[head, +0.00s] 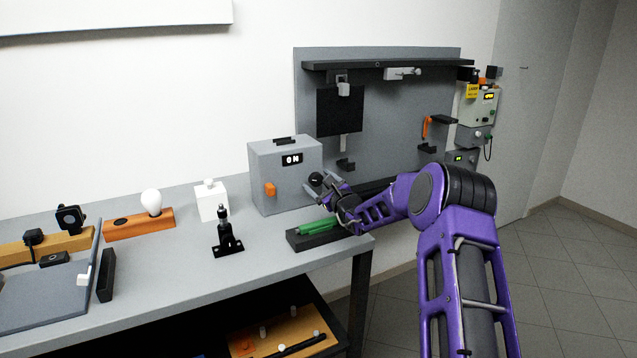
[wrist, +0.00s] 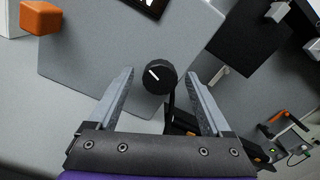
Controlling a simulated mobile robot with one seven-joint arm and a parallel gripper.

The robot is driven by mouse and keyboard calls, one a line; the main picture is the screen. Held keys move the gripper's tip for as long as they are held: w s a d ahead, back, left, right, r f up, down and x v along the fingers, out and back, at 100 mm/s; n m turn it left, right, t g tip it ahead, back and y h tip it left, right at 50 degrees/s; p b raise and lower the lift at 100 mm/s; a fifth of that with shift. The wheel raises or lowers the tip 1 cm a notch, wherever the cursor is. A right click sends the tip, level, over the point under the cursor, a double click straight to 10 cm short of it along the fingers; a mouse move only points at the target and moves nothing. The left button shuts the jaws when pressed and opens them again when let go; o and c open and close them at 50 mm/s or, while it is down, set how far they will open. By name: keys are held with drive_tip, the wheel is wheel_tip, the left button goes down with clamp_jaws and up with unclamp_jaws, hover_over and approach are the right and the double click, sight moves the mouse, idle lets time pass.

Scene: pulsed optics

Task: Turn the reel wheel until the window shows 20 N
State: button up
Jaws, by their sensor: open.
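The grey box (head: 284,189) stands on the bench. Its dark window (head: 292,159) shows white characters that read as "0 N". The reel wheel (head: 315,179) is a black round knob on the box's front, lower right of the window. In the wrist view the wheel (wrist: 160,77) has a white pointer line tilted toward the upper left. My gripper (head: 322,184) is open, with its fingertips at the wheel. In the wrist view my gripper (wrist: 159,73) has one finger on each side of the wheel, with a gap on both sides. The window is mostly cut off there.
An orange knob (head: 270,189) is on the box, left of the wheel. A black tray with green rods (head: 318,227) lies on the bench below my gripper. A black post mount (head: 226,237) and a white block (head: 212,202) stand left. A grey pegboard (head: 385,110) rises behind.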

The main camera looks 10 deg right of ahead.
drive_tip(key=shift+w, duration=0.2)
clamp_jaws()
idle(0.4)
drive_tip(key=shift+m, duration=0.3)
